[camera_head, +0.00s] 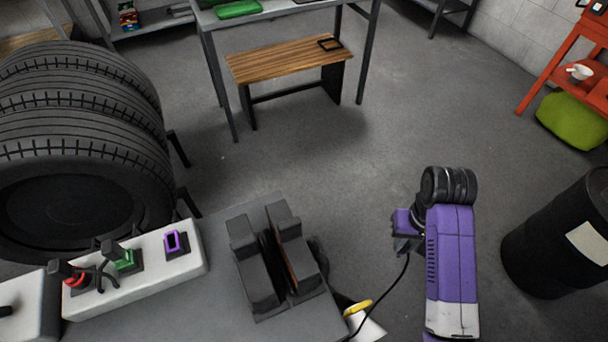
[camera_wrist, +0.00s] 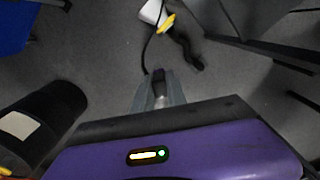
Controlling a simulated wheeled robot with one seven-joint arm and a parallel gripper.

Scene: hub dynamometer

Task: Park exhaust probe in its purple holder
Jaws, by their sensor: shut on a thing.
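The purple holder (camera_head: 175,243) is a small upright block with a purple rim around a dark slot. It stands at the right end of a white rack and looks empty. My gripper (camera_head: 407,240) is right of the rack and the grey bench, over open floor, well apart from the holder. In the wrist view my gripper (camera_wrist: 160,90) is shut on the exhaust probe (camera_wrist: 159,76), a small dark piece between the two grey fingers. A black cable runs from it towards a white and yellow fitting. Most of the probe is hidden by the fingers and hand.
The white rack (camera_head: 140,288) also carries red (camera_head: 75,281) and green (camera_head: 125,260) holders with dark tools. A dark twin-block device (camera_head: 275,262) stands on the bench between holder and gripper. Tyres (camera_head: 75,130) are at left; a black drum (camera_head: 560,240) is at right.

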